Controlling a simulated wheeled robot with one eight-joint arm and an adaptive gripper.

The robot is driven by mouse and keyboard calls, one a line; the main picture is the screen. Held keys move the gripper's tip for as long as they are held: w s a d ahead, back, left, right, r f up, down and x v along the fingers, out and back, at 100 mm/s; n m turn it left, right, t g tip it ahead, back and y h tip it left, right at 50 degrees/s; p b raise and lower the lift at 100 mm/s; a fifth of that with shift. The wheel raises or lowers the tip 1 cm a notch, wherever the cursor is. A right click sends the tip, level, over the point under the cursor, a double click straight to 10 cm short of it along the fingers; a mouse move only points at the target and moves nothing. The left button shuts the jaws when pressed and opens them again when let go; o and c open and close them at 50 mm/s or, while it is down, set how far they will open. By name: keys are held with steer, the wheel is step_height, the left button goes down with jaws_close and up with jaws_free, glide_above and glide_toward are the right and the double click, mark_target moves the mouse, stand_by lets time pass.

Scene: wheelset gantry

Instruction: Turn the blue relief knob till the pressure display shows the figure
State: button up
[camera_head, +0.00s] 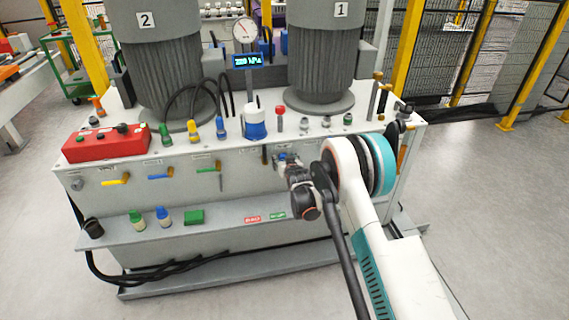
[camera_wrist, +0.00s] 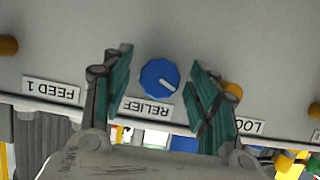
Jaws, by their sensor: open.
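The blue relief knob (camera_wrist: 159,78) is on the grey panel in the wrist view, above the upside-down RELIEF label (camera_wrist: 147,108). Its white pointer mark points to the lower right of that picture. My gripper (camera_wrist: 160,66) is open, with one finger on each side of the knob and visible gaps between. In the head view my gripper (camera_head: 284,160) is at the front face of the bench, and it largely hides the knob. The pressure display (camera_head: 248,60) is lit blue on a post; its digits are small and blurred, seemingly 220 kPa.
A round gauge (camera_head: 245,30) stands above the display. A red box (camera_head: 106,143) and several coloured handles are along the bench to the left. FEED 1 (camera_wrist: 51,90) and another partly hidden label (camera_wrist: 250,126) flank the knob. Two large grey cylinders rise behind.

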steer(key=shift+w, duration=0.1)
steer(key=c, duration=1.1)
steer(key=shift+o, duration=0.2)
steer(key=shift+d+f+m+y, duration=0.1)
steer(key=shift+m+y, duration=1.5)
steer(key=shift+m, duration=0.95)
steer(key=shift+d+f+m+y, duration=0.1)
steer(key=shift+m+y, duration=1.5)
steer(key=shift+m, duration=0.95)
